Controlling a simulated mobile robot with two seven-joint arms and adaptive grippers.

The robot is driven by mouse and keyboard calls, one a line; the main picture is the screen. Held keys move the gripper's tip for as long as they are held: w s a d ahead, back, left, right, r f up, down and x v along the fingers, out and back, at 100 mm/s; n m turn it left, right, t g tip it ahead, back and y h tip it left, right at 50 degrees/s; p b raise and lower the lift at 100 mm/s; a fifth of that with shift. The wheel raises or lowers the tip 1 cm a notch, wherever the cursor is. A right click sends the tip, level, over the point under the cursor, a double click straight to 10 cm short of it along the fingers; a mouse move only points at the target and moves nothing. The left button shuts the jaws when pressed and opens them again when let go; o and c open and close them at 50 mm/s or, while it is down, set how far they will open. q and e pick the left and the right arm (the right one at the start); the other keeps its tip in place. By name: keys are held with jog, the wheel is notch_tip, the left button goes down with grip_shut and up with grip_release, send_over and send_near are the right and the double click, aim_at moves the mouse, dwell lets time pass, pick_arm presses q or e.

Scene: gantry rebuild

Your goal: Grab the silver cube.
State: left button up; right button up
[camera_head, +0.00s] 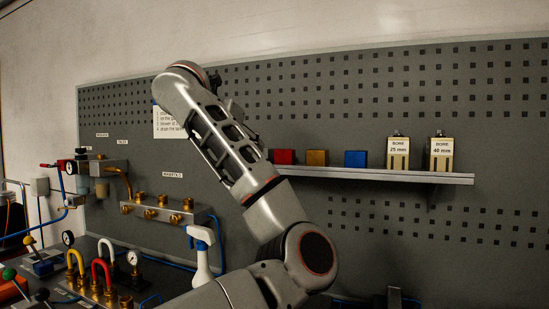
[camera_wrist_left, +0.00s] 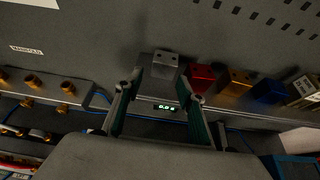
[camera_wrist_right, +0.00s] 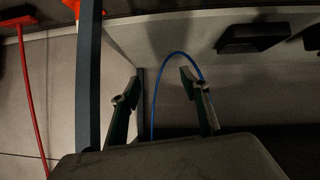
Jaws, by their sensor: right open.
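The silver cube (camera_wrist_left: 165,65) is a grey metal block with small dark holes on its top face. In the left wrist view it sits at the left end of the row on the shelf, beside the red cube (camera_wrist_left: 202,77). My left gripper (camera_wrist_left: 160,92) is open, its two fingers apart on either side of the line to the cube, with nothing held. The cube appears just beyond the fingertips. In the head view my left arm covers the place left of the red cube, and the silver cube is hidden. My right gripper (camera_wrist_right: 160,94) is open and empty, away from the shelf.
The shelf (camera_head: 380,175) also holds a gold cube (camera_head: 317,158), a blue cube (camera_head: 355,158) and two labelled bore blocks (camera_head: 398,153). A small green display (camera_wrist_left: 165,107) shows below the silver cube. Brass fittings (camera_head: 160,210) and a spray bottle (camera_head: 202,255) are at left.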

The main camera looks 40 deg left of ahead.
pick_arm(q)
jog(key=shift+w+d+r, duration=0.2)
jog(key=shift+w+r, duration=0.05)
jog(key=shift+w, duration=0.5)
jog(key=shift+b+x, duration=0.5)
jog(key=shift+x, duration=0.5)
jog(key=b+x, duration=0.1)
jog(key=x, duration=0.3)
jog(key=shift+w+f, duration=0.2)
jog(key=shift+f, duration=0.05)
jog(key=shift+r, duration=0.15)
jog(key=c, duration=0.9)
jog(key=shift+c, duration=0.2)
pick_arm(e)
jog(key=shift+s+d+f, duration=0.1)
jog(key=shift+d+f, duration=0.1)
jog(key=shift+f, duration=0.75)
